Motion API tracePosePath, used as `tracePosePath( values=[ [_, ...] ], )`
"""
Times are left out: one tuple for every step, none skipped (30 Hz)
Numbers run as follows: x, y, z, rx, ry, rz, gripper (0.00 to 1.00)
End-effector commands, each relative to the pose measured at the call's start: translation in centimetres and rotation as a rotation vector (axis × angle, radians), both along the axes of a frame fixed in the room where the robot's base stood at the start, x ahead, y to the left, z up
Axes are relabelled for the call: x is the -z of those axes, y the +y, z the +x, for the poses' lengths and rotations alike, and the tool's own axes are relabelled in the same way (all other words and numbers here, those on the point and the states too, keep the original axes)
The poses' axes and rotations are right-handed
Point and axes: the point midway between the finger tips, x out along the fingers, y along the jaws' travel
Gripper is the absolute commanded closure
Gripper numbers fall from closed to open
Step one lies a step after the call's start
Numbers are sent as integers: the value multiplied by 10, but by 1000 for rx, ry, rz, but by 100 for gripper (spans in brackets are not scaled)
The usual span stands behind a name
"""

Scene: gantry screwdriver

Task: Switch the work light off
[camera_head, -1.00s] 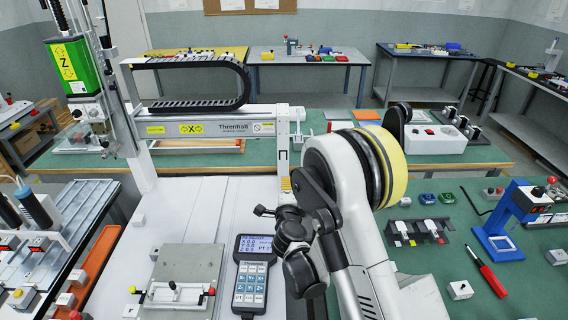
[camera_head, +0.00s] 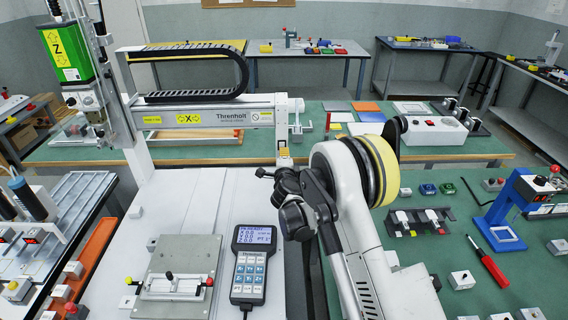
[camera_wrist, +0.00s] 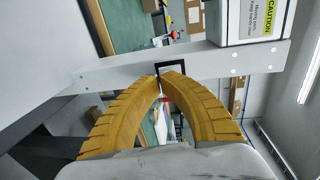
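My gripper (camera_wrist: 160,76) points away from me at the gantry. In the wrist view its two yellow fingers arch together and their tips look to meet, with nothing seen between them. In the head view its tip (camera_head: 285,152) is a small yellow patch by the right end of the gantry beam (camera_head: 220,117). I cannot tell which thing is the work light or its switch. Small switch boxes stand at the left, such as one with a red rocker (camera_head: 33,235), and a white box with a red button (camera_head: 430,131) stands on the back table.
A handheld keypad pendant (camera_head: 250,265) with a lit screen lies beside a grey clamp plate (camera_head: 178,270) on the white bed. A blue press (camera_head: 505,205) and a red screwdriver (camera_head: 488,266) are on the green bench at the right. Black frame ahead (camera_wrist: 172,70).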

Motion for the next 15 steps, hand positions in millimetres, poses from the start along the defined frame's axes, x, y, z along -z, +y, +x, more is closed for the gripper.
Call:
tracePosePath(
  values=[
    [1, 0, 3, 0, 0, 0, 100],
    [1, 0, 4, 0, 0, 0, 100],
    [1, 0, 5, 0, 0, 0, 100],
    [1, 0, 6, 0, 0, 1, 100],
    [1, 0, 6, 0, 0, 1, 100],
    [0, 0, 6, 0, 0, 1, 100],
    [0, 0, 6, 0, 0, 1, 100],
    [0, 0, 6, 0, 0, 1, 100],
    [0, 0, 6, 0, 0, 1, 100],
    [0, 0, 6, 0, 0, 1, 100],
    [0, 0, 6, 0, 0, 1, 100],
    [0, 0, 6, 0, 0, 1, 100],
    [0, 0, 6, 0, 0, 1, 100],
    [1, 0, 7, 0, 0, 1, 100],
    [3, 0, 10, 0, 0, 1, 100]
  ],
)
